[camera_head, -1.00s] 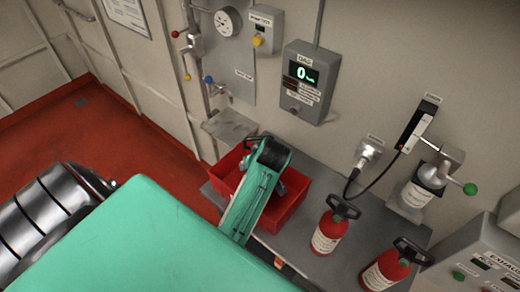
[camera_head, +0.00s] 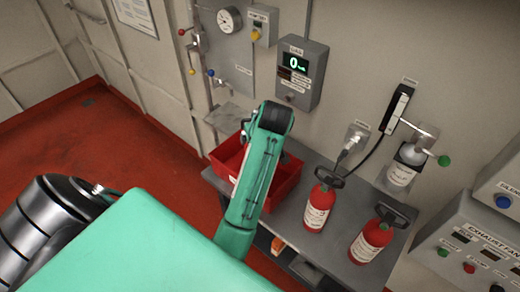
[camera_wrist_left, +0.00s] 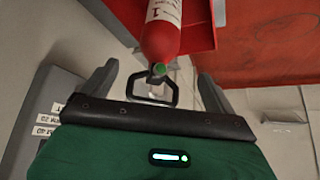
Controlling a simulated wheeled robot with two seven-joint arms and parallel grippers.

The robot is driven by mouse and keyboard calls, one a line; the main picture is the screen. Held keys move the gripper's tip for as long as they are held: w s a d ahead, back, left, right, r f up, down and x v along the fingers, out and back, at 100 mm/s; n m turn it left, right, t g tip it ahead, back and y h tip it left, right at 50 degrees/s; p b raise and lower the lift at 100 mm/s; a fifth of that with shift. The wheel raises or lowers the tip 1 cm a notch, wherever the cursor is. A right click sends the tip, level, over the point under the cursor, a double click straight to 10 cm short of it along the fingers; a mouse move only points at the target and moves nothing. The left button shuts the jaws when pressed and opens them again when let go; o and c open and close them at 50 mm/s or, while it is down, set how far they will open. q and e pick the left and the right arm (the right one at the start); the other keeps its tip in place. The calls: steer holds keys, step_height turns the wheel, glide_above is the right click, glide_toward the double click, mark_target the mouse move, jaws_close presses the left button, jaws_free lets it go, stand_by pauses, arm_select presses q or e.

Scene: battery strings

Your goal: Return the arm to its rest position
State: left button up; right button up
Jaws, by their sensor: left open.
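My green and black arm (camera_head: 262,165) reaches over the red bin (camera_head: 292,186) in the head view, and its gripper is not visible there. In the left wrist view, my left gripper (camera_wrist_left: 155,92) is open, with its two grey fingers apart. I cannot tell whether this bottle is inside the bin. My right gripper is not in view.
Two red extinguishers (camera_head: 318,207) (camera_head: 370,240) stand on the grey bench (camera_head: 345,262) right of the bin. A gas display (camera_head: 303,72), a wall gauge (camera_head: 229,19) and a hand-held device (camera_head: 398,108) are on the wall. The red floor (camera_head: 130,140) at left is clear.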

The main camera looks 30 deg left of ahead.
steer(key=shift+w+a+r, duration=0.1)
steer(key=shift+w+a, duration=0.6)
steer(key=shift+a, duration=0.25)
